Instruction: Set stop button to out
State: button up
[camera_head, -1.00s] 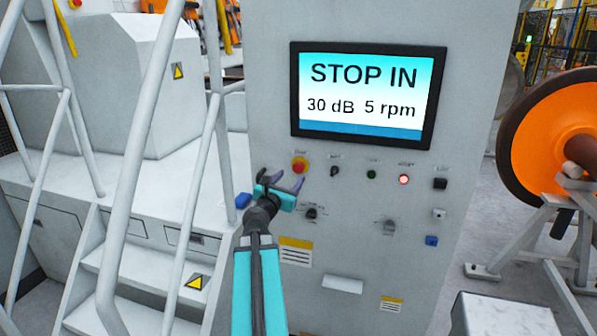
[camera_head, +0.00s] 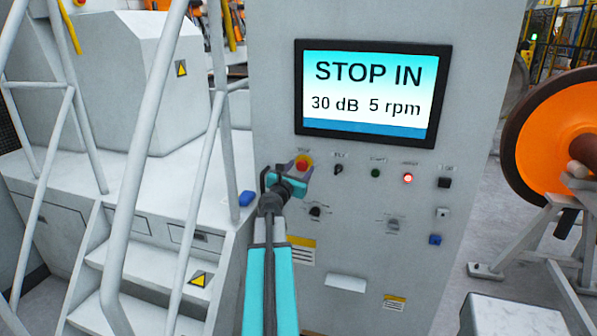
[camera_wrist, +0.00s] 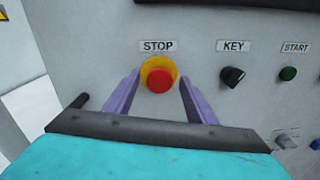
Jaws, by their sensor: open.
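The red stop button (camera_wrist: 160,80) with its yellow collar sits under the STOP label on the grey panel. It also shows in the head view (camera_head: 303,165), partly behind my gripper. My gripper (camera_wrist: 160,95) is open, with one purple finger on each side of the button in the wrist view. I cannot tell whether the fingers touch it. The screen (camera_head: 367,90) reads "STOP IN", "30 dB" and "5 rpm".
Right of the button are a black key switch (camera_wrist: 233,77), a green start button (camera_wrist: 288,73) and a lit red lamp (camera_head: 407,179). Lower knobs (camera_head: 315,211) sit below. White stair railings (camera_head: 200,165) stand left of the panel. An orange wheel (camera_head: 560,140) stands at right.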

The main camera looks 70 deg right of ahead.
grip_shut()
jog(key=shift+s+a, duration=0.1)
jog(key=shift+a, duration=0.55)
grip_release()
jog(key=shift+a, duration=0.1)
